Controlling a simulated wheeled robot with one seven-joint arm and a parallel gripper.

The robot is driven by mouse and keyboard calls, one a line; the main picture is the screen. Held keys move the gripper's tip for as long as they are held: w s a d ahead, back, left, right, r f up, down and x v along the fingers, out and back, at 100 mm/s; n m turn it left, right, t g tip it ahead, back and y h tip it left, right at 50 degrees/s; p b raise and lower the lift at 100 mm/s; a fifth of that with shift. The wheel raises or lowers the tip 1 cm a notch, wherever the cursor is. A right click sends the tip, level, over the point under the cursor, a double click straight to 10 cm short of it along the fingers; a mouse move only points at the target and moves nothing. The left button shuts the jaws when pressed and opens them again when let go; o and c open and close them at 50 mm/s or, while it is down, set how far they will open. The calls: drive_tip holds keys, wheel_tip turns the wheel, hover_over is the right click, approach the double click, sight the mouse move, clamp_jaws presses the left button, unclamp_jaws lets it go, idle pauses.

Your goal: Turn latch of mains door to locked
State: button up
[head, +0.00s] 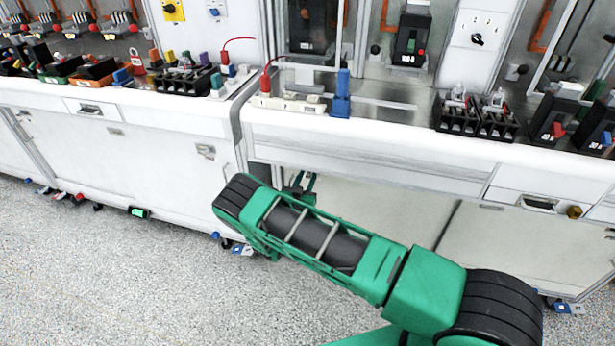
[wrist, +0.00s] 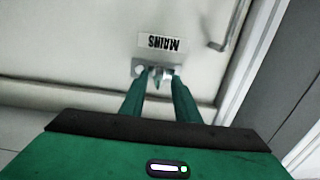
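The mains door (wrist: 60,40) is a pale panel filling much of the wrist view. Its "MAINS" label (wrist: 161,43) appears upside down. Beside the label is the small metal latch (wrist: 139,68), a plate with a knob partly hidden by my fingers. My gripper (wrist: 161,76) has its two green fingers apart, with the tips on either side of the latch knob. I cannot tell whether they touch it, or which way the latch is set. In the head view my gripper (head: 302,182) is at the right cabinet front, mostly behind my arm; the latch is hidden there.
A bent metal handle (wrist: 231,30) is on the door near its edge. The white bench top (head: 370,135) overhangs the cabinet and carries breakers and blocks. Small coloured parts lie along the left cabinet's foot. The grey floor (head: 130,280) is otherwise clear.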

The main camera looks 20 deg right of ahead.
drive_tip(key=shift+w+d, duration=0.35)
drive_tip(key=shift+w, duration=0.3)
drive_tip(key=shift+d, duration=0.1)
drive_tip(key=shift+c, duration=0.6)
clamp_jaws()
